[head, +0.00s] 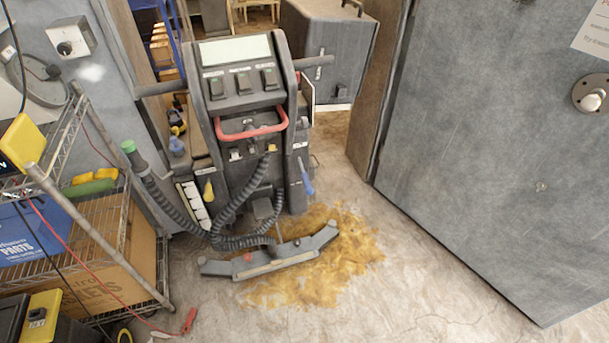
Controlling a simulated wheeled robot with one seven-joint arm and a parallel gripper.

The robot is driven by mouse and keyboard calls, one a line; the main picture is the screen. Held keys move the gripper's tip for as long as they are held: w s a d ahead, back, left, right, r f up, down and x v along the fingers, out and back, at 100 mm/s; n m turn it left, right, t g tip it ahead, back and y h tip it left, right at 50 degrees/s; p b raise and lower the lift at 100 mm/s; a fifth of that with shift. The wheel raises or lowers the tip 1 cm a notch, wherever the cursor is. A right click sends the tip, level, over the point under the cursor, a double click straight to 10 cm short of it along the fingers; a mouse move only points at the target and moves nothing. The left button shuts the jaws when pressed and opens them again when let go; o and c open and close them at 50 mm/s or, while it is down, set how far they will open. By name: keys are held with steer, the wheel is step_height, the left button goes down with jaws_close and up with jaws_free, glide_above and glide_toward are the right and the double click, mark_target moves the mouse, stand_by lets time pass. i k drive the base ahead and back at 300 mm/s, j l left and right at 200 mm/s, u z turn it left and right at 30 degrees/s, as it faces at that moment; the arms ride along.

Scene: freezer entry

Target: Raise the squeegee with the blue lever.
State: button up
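A dark floor-cleaning machine (243,105) stands in the middle of the head view, with a sloped panel and a red bar handle (250,125). The blue lever (307,182) is at the machine's lower right side, slanting, with its blue grip downward. The squeegee (272,262) is a wide dark bar low in front of the machine, at floor level; I cannot tell whether its edge touches the floor. Ribbed black hoses run down to it. A yellow lever (208,191) is on the machine's left side. My gripper is not in view.
A brown spill (335,262) lies around and under the squeegee. A wire shelf (75,240) with boxes stands at left, a red clip (188,321) on a cable by its foot. A large grey door (500,150) fills the right. The floor front right is clear.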

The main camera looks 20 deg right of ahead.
mark_target(310, 189)
steer(key=i+j, duration=0.15)
steer(key=i, duration=0.3)
steer(key=i+j, duration=0.2)
steer(key=i, duration=0.3)
steer(key=i+j, duration=0.15)
steer(key=i, duration=0.3)
steer(key=i+j, duration=0.2)
steer(key=i, duration=0.25)
steer(key=l+z, duration=0.05)
